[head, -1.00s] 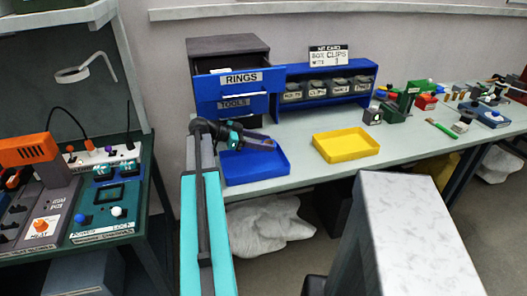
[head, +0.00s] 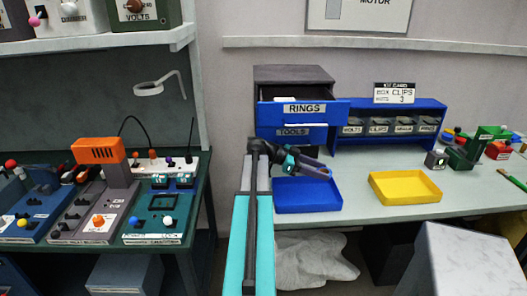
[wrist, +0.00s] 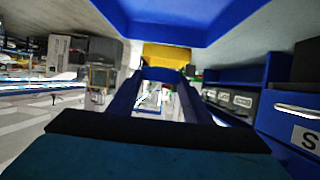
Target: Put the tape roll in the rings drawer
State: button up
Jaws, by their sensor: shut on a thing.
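My gripper (head: 322,170) is over the blue tray (head: 308,205), in front of the drawer cabinet. In the wrist view its two dark fingers meet a small dark-blue piece (wrist: 160,74) between the tips. It seems to be the tape roll, but its round shape cannot be made out. The rings drawer (head: 304,109), with a blue front labelled RINGS, is pulled out at the top of the cabinet (head: 293,74). Something pale shows at its opening. The tools drawer (head: 292,132) is below it, partly hidden by my arm.
A yellow tray (head: 405,187) stands right of the blue tray. A blue shelf of labelled bins (head: 390,125) is beside the cabinet, with a kit card (head: 394,93) on top. A bench of instruments (head: 100,205) is at left. The table between the trays is clear.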

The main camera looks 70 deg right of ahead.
jog(key=shift+w, duration=0.1)
jog(key=w+a+r+n+t+h, duration=0.15)
jog(key=w+a, duration=0.25)
jog(key=w, duration=0.8)
jog(key=w+a+n+t+h, duration=0.25)
jog(key=w+a, duration=0.25)
jog(key=w, duration=0.7)
jog(key=w+a+r+n+t+h, duration=0.1)
jog(key=w+a+n+h, duration=0.2)
jog(key=w, duration=0.9)
jog(key=w+a+f+n+t+h, duration=0.15)
jog(key=w+a+n+t, duration=0.55)
jog(key=w+a, duration=1.2)
jog(key=w+a+r+n+t+y, duration=0.15)
jog(key=w+a+n+t, duration=0.4)
jog(key=a, duration=0.75)
jog(key=w+a+r+n+t+y, duration=0.1)
jog(key=w+a+n+t+y, duration=0.45)
jog(key=a, duration=0.85)
jog(key=w+a+r+n+t+y, duration=0.1)
jog(key=w+a+r+n+y, duration=0.2)
jog(key=a, duration=0.3)
jog(key=w+a+r+n+t+y, duration=0.2)
jog(key=w+a+r+n+y, duration=0.1)
jog(key=a, duration=0.4)
jog(key=shift+r+n, duration=0.4)
jog(key=shift+r, duration=0.3)
